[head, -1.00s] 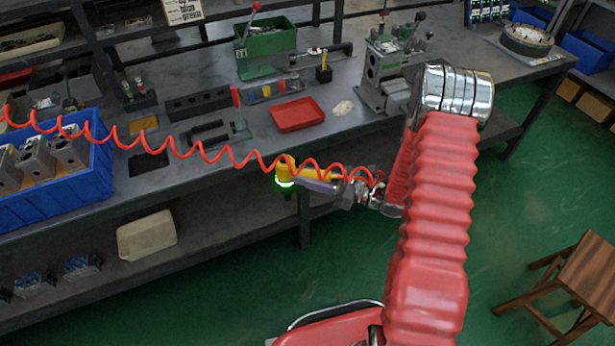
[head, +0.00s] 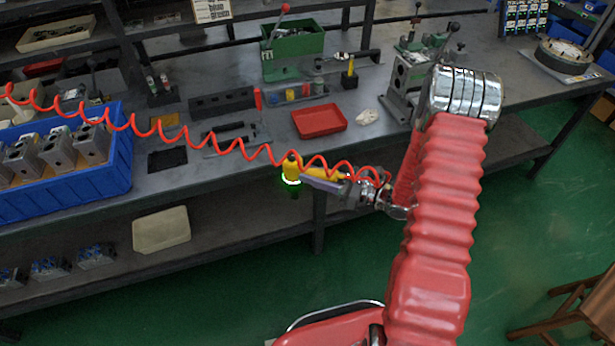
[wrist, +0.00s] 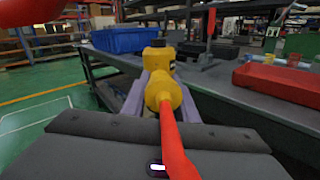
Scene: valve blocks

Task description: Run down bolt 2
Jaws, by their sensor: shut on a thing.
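My gripper (head: 322,183) is shut on a yellow power driver (head: 291,168) with a glowing green-white ring below its head. In the wrist view, the driver (wrist: 162,92) sits between the two pale purple fingers of my gripper (wrist: 163,100). The driver is in front of the bench's front edge, away from any block. A grey valve block (head: 402,76) appears to sit in a fixture at the back right of the bench. Bolt 2 cannot be made out in either view.
A blue crate (head: 118,180) of grey blocks stands on the left of the bench (head: 225,180). A red tray (head: 320,121), a green box (head: 293,52) and small tools lie behind the driver. A wooden stool (head: 575,305) stands at right on open green floor.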

